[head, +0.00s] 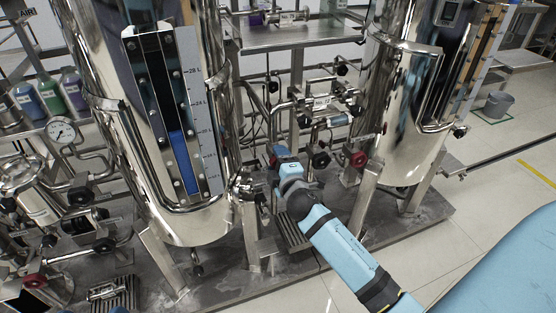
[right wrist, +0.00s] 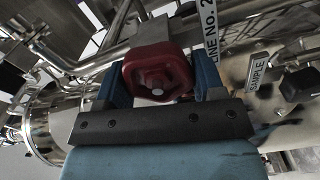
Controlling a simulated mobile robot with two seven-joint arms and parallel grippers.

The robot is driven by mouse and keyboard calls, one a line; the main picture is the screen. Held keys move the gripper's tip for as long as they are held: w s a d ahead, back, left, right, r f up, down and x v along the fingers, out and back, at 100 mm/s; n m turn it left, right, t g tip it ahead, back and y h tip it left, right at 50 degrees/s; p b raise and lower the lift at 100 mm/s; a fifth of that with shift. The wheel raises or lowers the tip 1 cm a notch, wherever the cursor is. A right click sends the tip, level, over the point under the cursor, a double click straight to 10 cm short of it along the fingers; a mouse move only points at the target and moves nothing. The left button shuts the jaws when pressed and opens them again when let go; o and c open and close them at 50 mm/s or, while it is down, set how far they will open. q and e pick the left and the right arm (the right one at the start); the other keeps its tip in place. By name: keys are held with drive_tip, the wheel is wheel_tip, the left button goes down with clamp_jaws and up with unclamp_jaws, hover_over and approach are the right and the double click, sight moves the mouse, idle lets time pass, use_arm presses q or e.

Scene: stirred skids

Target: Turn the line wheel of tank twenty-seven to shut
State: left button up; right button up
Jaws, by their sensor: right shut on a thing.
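A red wheel (right wrist: 157,72) with a pale centre sits between the blue fingers of my right gripper (right wrist: 158,85) in the right wrist view. The fingers are shut on it from both sides. A white tag (right wrist: 210,38) beside it reads "LINE No. 2", the rest cut off. In the head view my right gripper (head: 279,153) is low among the pipes, right of the big steel tank (head: 215,200) with a blue-filled level gauge (head: 180,150). The gripper mostly hides the wheel there. No tank number is readable. My left gripper is out of view.
A "SAMPLE" tag (right wrist: 259,73) and a dark knob (right wrist: 302,84) are close right of the gripper in the wrist view. A second tank (head: 405,120) stands right; open floor (head: 500,185) lies beyond the skid.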

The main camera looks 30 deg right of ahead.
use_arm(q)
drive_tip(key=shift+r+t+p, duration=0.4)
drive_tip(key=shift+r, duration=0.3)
use_arm(e)
drive_tip(key=shift+r+m, duration=0.1)
drive_tip(key=shift+m, duration=1.2)
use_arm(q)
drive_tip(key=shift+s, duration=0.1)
use_arm(e)
drive_tip(key=shift+m, duration=0.3)
drive_tip(key=o, duration=0.9)
